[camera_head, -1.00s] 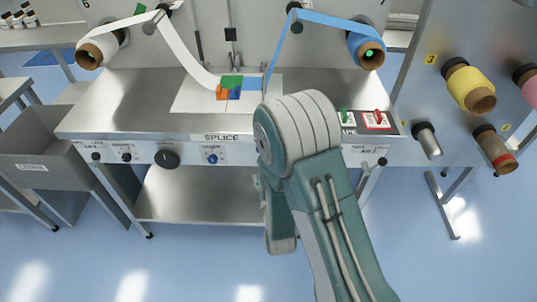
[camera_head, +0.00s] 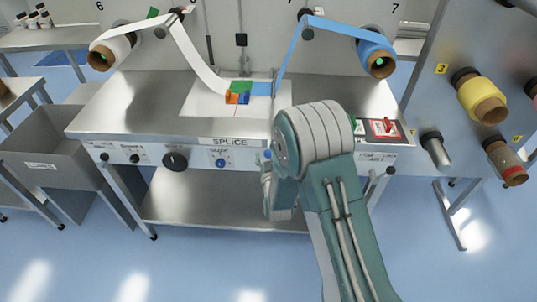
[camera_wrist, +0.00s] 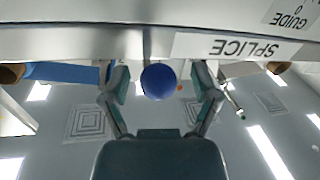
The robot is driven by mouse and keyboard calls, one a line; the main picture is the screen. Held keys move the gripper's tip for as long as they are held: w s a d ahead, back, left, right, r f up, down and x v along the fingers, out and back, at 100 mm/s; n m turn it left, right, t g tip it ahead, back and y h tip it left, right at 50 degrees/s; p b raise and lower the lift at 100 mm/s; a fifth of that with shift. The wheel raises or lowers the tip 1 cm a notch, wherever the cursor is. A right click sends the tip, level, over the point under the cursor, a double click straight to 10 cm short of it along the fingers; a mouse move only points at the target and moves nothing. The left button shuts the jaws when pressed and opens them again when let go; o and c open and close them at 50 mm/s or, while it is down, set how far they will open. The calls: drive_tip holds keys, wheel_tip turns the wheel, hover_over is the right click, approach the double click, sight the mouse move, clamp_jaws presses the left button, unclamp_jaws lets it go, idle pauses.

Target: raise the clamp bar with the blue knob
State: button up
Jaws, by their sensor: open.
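The blue knob (camera_wrist: 158,82) is a round ball between the two spread fingers of my gripper (camera_wrist: 157,72) in the wrist view. A gap shows on each side of it. In the head view a small bit of blue knob (camera_head: 267,154) shows at the bench's front edge, right of the SPLICE label. My gripper (camera_head: 267,165) is mostly hidden behind my own arm there. The clamp bar (camera_head: 275,88) seems to be the thin metal strip running back along the right of the splice plate; its near part is hidden by my arm.
The steel bench (camera_head: 130,105) carries a splice plate (camera_head: 203,103) with green, orange and blue pieces. White web (camera_head: 192,55) and blue web (camera_head: 290,48) run down to it. The front panel has another blue knob (camera_head: 221,162). A red switch (camera_head: 385,127) is at right.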

clamp_jaws()
drive_tip(key=shift+r, duration=0.15)
